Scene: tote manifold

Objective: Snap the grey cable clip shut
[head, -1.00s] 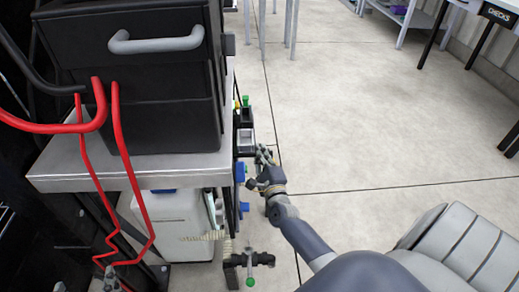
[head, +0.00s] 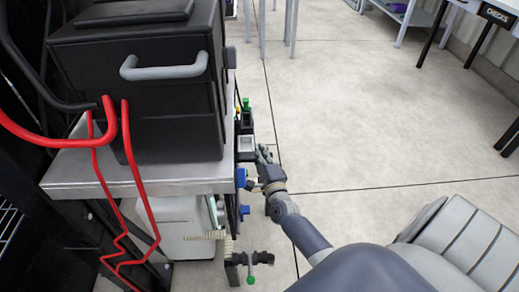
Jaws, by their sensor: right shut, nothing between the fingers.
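I cannot make out the grey cable clip for certain; it is too small or hidden. My right gripper (head: 262,154) is beside the right side of the metal-topped bench, close to a small grey-white block (head: 246,143) and a blue knob (head: 241,178) on the bench's side. Its fingers look closed and empty, pointing away from me. I cannot tell whether they touch anything. My left gripper is not in view.
A black box (head: 145,75) with a grey handle (head: 164,66) stands on the bench top (head: 90,177). Red tubing (head: 131,170) hangs in front at the left. A valve with a green tip (head: 250,258) sits low at the bench side.

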